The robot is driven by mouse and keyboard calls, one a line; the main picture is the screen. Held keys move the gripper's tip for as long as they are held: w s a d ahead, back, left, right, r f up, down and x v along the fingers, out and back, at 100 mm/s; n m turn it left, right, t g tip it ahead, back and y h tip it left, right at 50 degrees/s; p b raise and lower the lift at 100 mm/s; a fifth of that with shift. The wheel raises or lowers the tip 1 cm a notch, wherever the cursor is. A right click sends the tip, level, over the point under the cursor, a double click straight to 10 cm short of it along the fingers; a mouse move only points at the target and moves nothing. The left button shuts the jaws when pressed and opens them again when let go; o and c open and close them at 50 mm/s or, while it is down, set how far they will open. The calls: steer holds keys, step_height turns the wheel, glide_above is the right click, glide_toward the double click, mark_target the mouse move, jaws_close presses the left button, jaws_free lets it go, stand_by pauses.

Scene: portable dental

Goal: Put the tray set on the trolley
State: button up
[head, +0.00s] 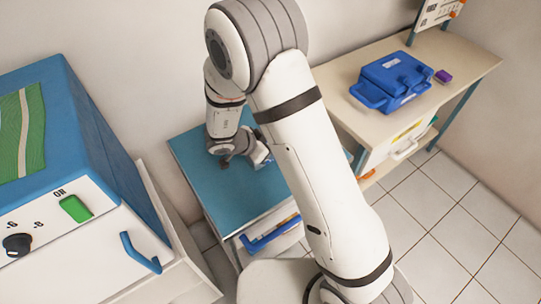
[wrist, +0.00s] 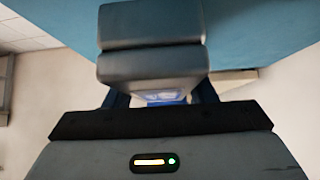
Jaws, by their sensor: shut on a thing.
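A low unit with a flat teal top (head: 205,178), which looks like the trolley, stands in the middle of the head view. My gripper (head: 238,158) is low over its top, near the back. It is shut on a small white and blue thing (head: 260,155), probably the tray set, mostly hidden behind my arm. In the wrist view, a blue and white patch (wrist: 160,98) of it shows between the dark fingers of my gripper (wrist: 160,92). The teal surface (wrist: 255,35) fills the upper part there. I cannot tell whether the held thing touches the top.
A blue-topped machine (head: 105,150) with a green switch stands close on the left. A desk (head: 340,100) on the right holds a blue case (head: 393,80) and a small purple block (head: 443,76). Tiled floor is clear at right.

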steer(key=shift+s+f, duration=0.1)
steer(key=shift+f, duration=1.75)
steer(key=shift+f, duration=0.15)
steer(key=o, duration=1.2)
